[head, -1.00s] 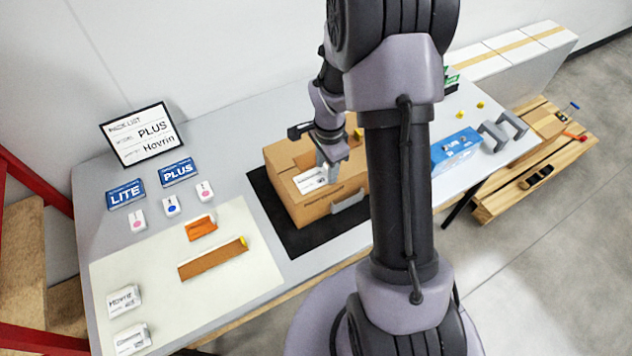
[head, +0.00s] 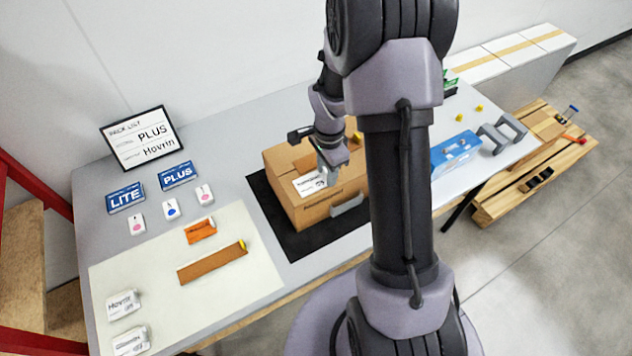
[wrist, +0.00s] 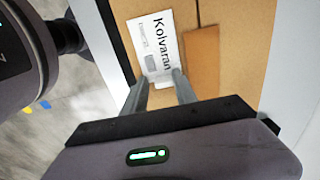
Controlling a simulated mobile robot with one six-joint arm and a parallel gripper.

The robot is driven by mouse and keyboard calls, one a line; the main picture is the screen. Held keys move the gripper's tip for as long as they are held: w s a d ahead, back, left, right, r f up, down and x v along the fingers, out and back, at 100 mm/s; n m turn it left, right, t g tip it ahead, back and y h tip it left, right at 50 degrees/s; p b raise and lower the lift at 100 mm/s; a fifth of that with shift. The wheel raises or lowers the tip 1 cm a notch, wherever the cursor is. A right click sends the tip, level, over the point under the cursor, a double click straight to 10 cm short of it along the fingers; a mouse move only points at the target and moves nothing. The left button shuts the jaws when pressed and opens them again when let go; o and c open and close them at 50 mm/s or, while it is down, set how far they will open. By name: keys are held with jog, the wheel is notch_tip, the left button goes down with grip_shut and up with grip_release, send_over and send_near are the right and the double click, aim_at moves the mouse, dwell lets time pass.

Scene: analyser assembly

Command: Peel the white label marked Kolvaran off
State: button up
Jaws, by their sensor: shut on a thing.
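The white label marked Kolvaran (wrist: 158,42) lies on the top of a brown cardboard box (head: 318,212). In the head view the label (head: 308,184) shows near the box's front left top edge. My gripper (wrist: 162,74) is at one end of the label, its two fingers close to the box top. It is shut on the label's edge. The pinched edge itself is too small to make out. Most of the label looks flat against the cardboard.
The box stands on a black mat (head: 292,243). To the left are a pale mat (head: 232,290) with a brown strip (head: 212,262), and a framed pick list (head: 142,137). A blue box (head: 456,152) and grey brackets (head: 502,132) stand on the right.

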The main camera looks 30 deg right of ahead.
jog(key=shift+s+a+f, duration=0.1)
jog(key=shift+s+f, duration=0.2)
jog(key=shift+f, duration=0.25)
grip_shut()
jog(key=shift+w+r+p, duration=0.4)
jog(key=shift+r+p, duration=0.1)
jog(key=shift+r, duration=0.05)
jog(key=shift+w+r, duration=0.15)
jog(key=shift+r, duration=0.05)
jog(key=shift+r+p, duration=2.5)
jog(key=shift+r, duration=1.4)
notch_tip(320, 180, up, 6)
jog(key=p, duration=0.3)
jog(key=shift+p, duration=0.4)
